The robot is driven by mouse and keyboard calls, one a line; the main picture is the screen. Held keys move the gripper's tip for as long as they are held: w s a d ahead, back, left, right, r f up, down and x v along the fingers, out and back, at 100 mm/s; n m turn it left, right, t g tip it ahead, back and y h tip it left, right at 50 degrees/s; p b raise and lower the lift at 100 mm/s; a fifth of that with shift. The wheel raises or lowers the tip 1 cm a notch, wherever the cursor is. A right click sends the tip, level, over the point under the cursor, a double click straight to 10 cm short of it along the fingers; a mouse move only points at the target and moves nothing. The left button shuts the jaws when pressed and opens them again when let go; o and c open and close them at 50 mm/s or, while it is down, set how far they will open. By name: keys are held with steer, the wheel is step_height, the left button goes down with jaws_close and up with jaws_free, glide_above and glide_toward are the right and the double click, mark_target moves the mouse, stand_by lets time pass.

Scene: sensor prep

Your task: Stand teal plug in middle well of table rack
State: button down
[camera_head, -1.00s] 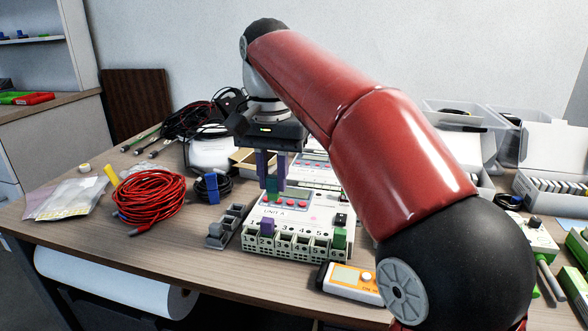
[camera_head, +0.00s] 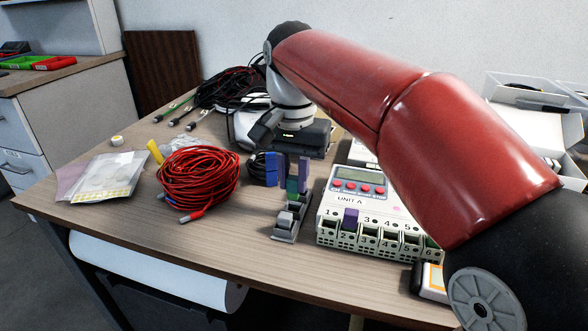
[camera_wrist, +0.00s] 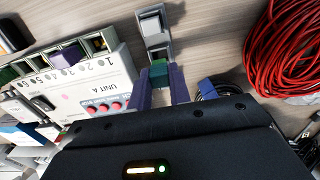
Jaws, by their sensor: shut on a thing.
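My gripper (camera_head: 293,186), with purple fingers, points down and is shut on the teal plug (camera_head: 292,184). The plug is upright between the fingertips. The grey table rack (camera_head: 281,238) stands on the table left of Unit A. The plug is over or at the rack's far part in the head view; I cannot tell whether it touches a well. A light grey block sits in the rack's near end. In the wrist view the teal plug (camera_wrist: 159,73) is between the fingers, with the rack (camera_wrist: 160,46) just beyond it. The plug and fingers partly hide the wells.
Unit A (camera_head: 350,200), with a purple plug (camera_head: 350,218) in its front row, stands close right of the rack. A red cable coil (camera_head: 198,175) lies left. A blue connector (camera_head: 257,167) is beside the fingers. Bare table lies in front of the rack.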

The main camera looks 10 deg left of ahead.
steer(key=shift+f, duration=0.3)
steer(key=shift+f+p, duration=0.65)
steer(key=shift+f, duration=0.7)
stand_by(3.6)
steer(key=c, duration=1.1)
jaws_free()
steer(key=shift+o, duration=0.2)
steer(key=shift+r, duration=0.1)
steer(key=shift+r+p, duration=0.35)
steer(key=shift+r, duration=3.05)
